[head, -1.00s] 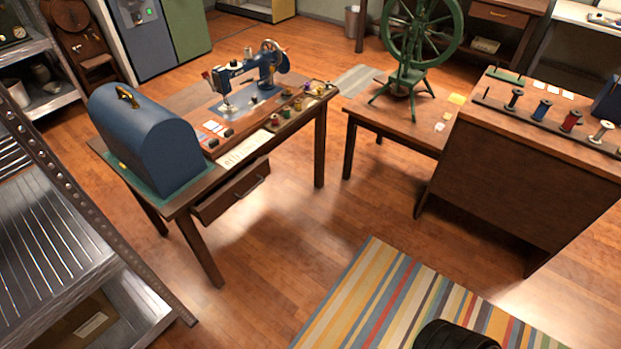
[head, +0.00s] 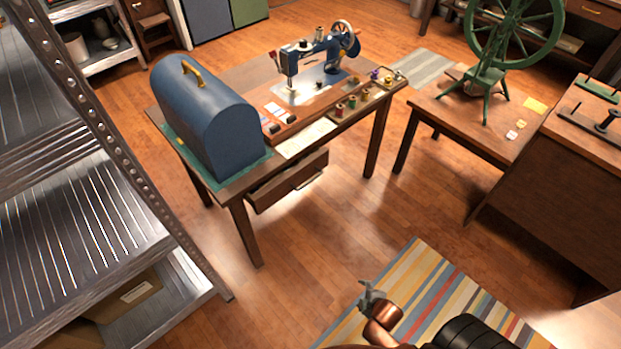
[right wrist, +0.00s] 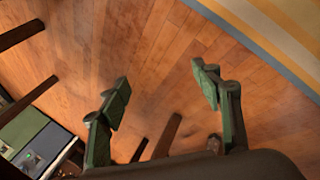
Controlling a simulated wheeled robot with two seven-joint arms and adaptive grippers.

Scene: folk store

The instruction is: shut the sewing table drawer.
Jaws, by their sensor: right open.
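The sewing table (head: 236,190) stands left of centre in the head view. Its wooden drawer (head: 290,183) sticks out from the front under the tabletop, with a handle (head: 309,181) on its face. The blue sewing machine (head: 318,60) and a blue domed case (head: 208,115) stand on the table. My right gripper (head: 371,294) is low in the head view, over the striped rug, apart from the drawer and nearer to me. In the right wrist view, the right gripper (right wrist: 163,92) has its green fingers spread wide with only floor between them. My left gripper is not in view.
A metal shelf (head: 75,200) stands close on the left. A spinning wheel (head: 490,80) stands on a small table (head: 460,118) to the right, beside a wooden counter (head: 530,190). The striped rug (head: 420,270) lies in front. The floor before the drawer is clear.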

